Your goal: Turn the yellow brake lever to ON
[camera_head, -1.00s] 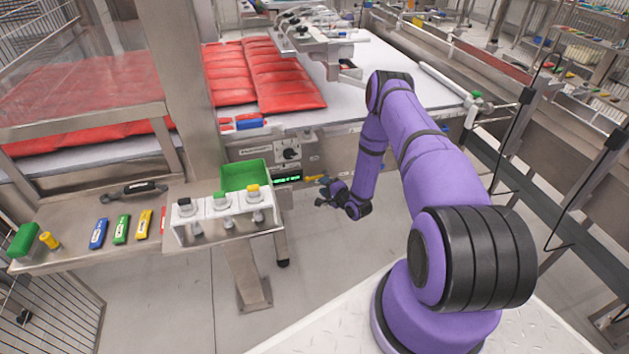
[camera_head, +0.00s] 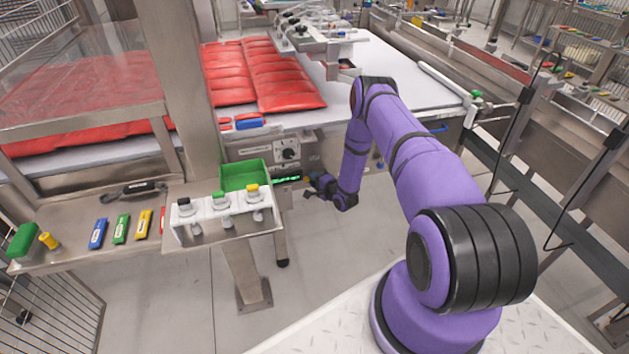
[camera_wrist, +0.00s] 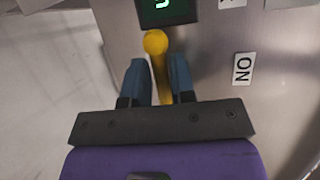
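The yellow brake lever (camera_wrist: 156,44) shows in the wrist view, with its round knob below the display and its shaft running down between my fingers. My gripper (camera_wrist: 157,78) is open, with one blue-grey finger on each side of the shaft. The right finger looks very close to the shaft; I cannot tell if it touches. The ON label (camera_wrist: 243,68) is on the metal panel to the right of the lever. The lever's lower end is hidden behind my gripper. In the head view my gripper (camera_head: 311,188) is beside the display, and the lever cannot be made out.
A green-lit display (camera_wrist: 167,10) is just above the knob; it also shows in the head view (camera_head: 288,179). Another label (camera_wrist: 232,3) is cut off at the top. A side table with a green bin (camera_head: 243,175) and white button box (camera_head: 224,211) stands left of my gripper.

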